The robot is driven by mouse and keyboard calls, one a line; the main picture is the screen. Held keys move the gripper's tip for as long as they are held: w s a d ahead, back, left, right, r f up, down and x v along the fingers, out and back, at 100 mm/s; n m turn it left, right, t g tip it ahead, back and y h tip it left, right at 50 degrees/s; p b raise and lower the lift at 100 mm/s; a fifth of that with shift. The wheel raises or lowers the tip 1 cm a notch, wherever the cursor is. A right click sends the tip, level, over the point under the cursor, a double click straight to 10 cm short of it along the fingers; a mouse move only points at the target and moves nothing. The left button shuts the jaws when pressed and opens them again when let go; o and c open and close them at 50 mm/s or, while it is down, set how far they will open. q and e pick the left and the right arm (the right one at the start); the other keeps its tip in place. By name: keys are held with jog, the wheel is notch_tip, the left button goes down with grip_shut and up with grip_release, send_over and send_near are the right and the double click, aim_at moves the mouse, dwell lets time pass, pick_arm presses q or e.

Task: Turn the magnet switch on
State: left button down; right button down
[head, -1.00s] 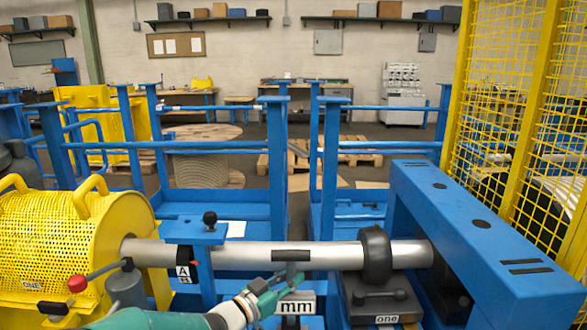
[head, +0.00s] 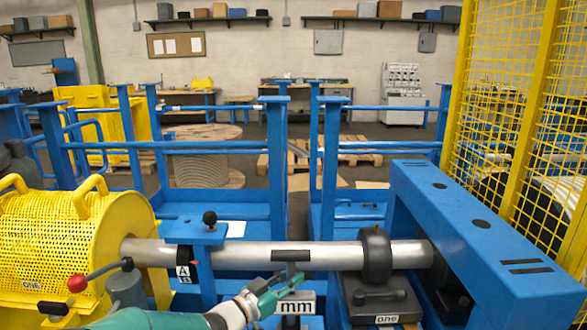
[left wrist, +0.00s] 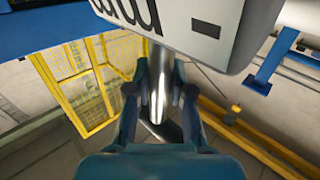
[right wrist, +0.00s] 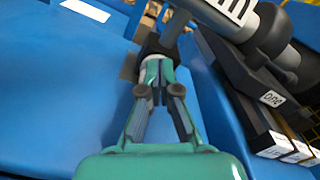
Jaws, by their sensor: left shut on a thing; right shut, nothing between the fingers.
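My left gripper (head: 260,298) comes in low in the head view, beside a pale box marked "mm" (head: 296,304). In the left wrist view its fingers (left wrist: 160,70) are shut on a silver rod (left wrist: 157,95) below a pale box (left wrist: 175,22) with large dark lettering. My right gripper (right wrist: 158,72) shows only in its own wrist view, shut and empty, its tips close to a dark part (right wrist: 152,46) beside a grey rod (right wrist: 176,25). I cannot tell whether they touch it. I cannot pick out the magnet switch with certainty.
A silver shaft (head: 330,255) runs from the yellow guard (head: 60,240) to the blue frame (head: 480,230). A black bearing block labelled "one" (head: 380,292) stands right of the box. A red-knobbed lever (head: 77,284) and a black knob (head: 209,218) rise nearby.

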jog(key=shift+r, duration=0.15)
dwell(0.3)
jog(key=shift+a+r, duration=0.1)
jog(key=shift+r, duration=0.15)
jog(key=shift+s, duration=3)
jog(key=shift+s+a+f, duration=0.15)
jog(key=shift+s+a, duration=0.1)
jog(key=shift+a, duration=0.25)
jog(key=shift+s+a+f, duration=0.15)
jog(key=shift+s+a, duration=0.05)
jog(key=shift+a, duration=0.3)
jog(key=shift+w+d, duration=0.1)
jog(key=shift+w, duration=3.4)
jog(key=shift+d+f, duration=0.45)
jog(key=shift+d+r, duration=0.4)
jog(key=shift+d, duration=0.15)
